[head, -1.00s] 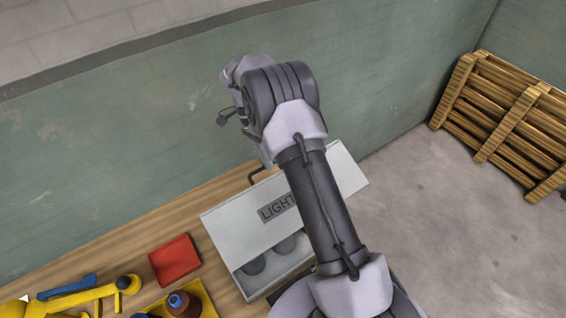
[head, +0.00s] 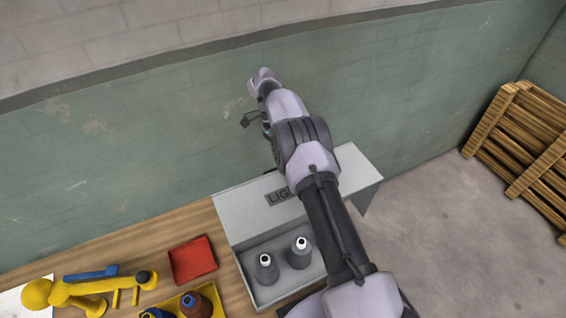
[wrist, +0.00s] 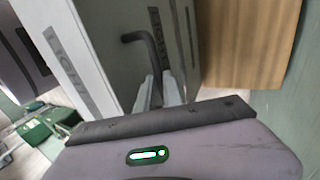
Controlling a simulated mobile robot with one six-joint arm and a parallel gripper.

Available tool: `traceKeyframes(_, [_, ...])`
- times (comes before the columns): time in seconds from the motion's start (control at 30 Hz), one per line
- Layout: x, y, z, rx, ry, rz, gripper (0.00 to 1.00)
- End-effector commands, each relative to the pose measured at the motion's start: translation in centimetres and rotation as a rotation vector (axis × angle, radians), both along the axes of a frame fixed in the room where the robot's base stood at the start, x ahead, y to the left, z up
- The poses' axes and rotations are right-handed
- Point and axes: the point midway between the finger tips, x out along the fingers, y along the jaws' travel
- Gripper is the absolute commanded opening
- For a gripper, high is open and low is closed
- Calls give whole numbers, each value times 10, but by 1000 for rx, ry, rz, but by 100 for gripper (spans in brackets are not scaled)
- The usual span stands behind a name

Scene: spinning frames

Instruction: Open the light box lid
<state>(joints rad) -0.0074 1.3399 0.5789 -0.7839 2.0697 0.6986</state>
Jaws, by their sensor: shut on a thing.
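The light box (head: 251,298) is a grey box on the wooden bench. Its grey lid (head: 238,208), with a dark label, is raised and tilted up at the back. The front of the box is uncovered. In the wrist view, a dark bent handle (wrist: 139,37) stands out from the lid. My gripper (wrist: 157,88) is shut on the handle, with its fingers at the handle's lower part. In the head view, my arm hides part of the lid and most of the handle.
A red tray (head: 192,261), a yellow bin (head: 214,306) with bottles and a yellow-and-blue object (head: 90,287) lie left of the box on the bench (head: 150,241). A green wall (head: 120,170) rises behind. Wooden pallets (head: 520,145) lean at the right; the floor between is clear.

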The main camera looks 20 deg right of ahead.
Motion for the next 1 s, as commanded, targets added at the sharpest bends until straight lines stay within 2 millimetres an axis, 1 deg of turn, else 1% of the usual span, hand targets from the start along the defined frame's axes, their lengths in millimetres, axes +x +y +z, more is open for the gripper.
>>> traceKeyframes(0.03, [-2, 1, -4, 2, 7, 2, 0])
traceKeyframes(0.1, [-2, 1, -4, 3, 8, 1, 0])
traceKeyframes(0.13, [-2, 1, -4, 3, 8, 1, 15])
traceKeyframes(0.2, [-2, 1, -4, 2, 8, 0, 28])
traceKeyframes(0.23, [-2, 1, -3, 1, 6, 1, 33])
traceKeyframes(0.57, [-1, 0, 1, 1, 2, 0, 33])
traceKeyframes(0.67, [-1, 1, 11, 2, 1, 0, 33])
traceKeyframes(0.77, [-1, 1, 33, 2, 1, 0, 33])
traceKeyframes(1.0, [-27, 2, 34, 2, 6, 2, 33])
